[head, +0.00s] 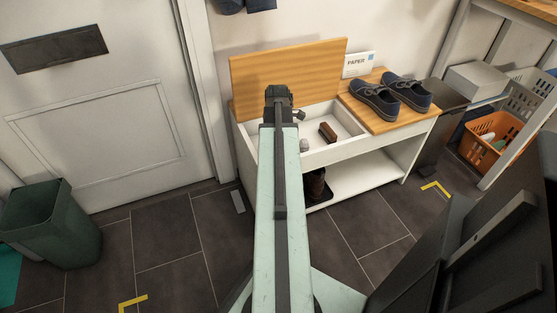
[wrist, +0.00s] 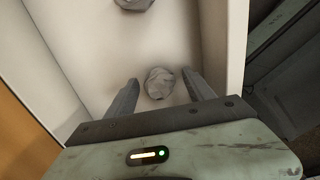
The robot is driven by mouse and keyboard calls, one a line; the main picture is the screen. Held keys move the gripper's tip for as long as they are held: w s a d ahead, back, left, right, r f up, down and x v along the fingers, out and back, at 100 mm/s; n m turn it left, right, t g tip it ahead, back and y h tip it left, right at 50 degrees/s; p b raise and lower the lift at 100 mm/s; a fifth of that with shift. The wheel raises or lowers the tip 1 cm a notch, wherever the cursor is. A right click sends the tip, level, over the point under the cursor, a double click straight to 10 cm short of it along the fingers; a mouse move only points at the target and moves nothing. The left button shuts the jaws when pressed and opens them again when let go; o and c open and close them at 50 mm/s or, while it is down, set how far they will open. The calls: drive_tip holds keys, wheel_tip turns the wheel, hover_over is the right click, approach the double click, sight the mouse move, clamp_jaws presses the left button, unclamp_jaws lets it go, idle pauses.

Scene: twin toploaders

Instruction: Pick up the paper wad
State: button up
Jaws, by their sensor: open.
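A crumpled pale grey paper wad (wrist: 159,83) lies on the white floor of the bench compartment in the wrist view. It sits between the two fingers of my gripper (wrist: 160,92), with a gap on either side. The gripper is open and empty. A second grey lump (wrist: 134,4) is cut off by the top edge of the wrist view. In the head view, a small grey lump (head: 305,145) lies in the open compartment just right of my arm. My gripper (head: 279,95) is over the compartment there, its fingertips hidden.
The white bench (head: 377,157) has its wooden lid (head: 285,72) raised at the back. A brown brush (head: 328,132) lies in the compartment. Compartment walls (wrist: 236,45) stand close around my gripper.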

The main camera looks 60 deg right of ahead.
drive_tip(key=shift+f, duration=0.25)
drive_tip(key=shift+c, duration=0.3)
clamp_jaws()
drive_tip(key=shift+r+p, duration=0.15)
drive_tip(key=shift+p, duration=0.15)
wheel_tip(320, 180, up, 10)
drive_tip(key=p, duration=1)
